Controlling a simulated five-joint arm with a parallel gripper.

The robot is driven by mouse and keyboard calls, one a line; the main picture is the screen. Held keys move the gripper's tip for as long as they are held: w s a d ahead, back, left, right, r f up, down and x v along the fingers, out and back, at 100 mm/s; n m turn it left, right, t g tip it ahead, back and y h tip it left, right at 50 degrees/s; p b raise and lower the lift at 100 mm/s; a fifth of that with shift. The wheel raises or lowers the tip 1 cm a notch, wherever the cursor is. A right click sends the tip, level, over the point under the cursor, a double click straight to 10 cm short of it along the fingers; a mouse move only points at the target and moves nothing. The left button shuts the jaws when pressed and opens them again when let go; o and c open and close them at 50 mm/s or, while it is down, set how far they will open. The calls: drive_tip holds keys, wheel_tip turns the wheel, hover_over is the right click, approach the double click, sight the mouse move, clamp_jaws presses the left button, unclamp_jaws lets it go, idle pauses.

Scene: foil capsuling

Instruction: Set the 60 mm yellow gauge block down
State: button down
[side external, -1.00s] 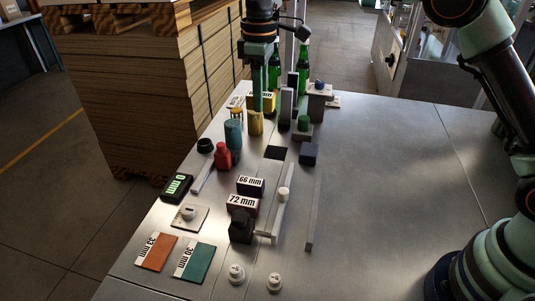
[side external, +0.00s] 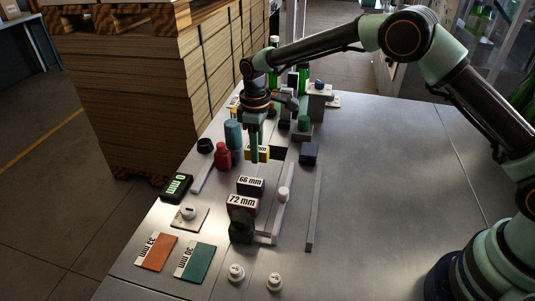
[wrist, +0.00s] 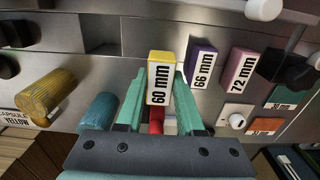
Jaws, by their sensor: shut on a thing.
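The 60 mm yellow gauge block (side external: 257,153) is between the fingers of my gripper (side external: 254,157), which is shut on it. In the wrist view the block (wrist: 160,78) shows its white "60 mm" label and yellow top, with a green finger of my gripper (wrist: 159,98) on each side.
A red bottle-like piece (side external: 223,156) and a teal cylinder (side external: 233,134) stand just left of my gripper.

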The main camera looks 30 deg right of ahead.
sight(258, 173)
drive_tip(key=shift+f, duration=2.4)
drive_tip(key=shift+f, duration=0.15)
drive_tip(key=c, duration=0.5)
unclamp_jaws()
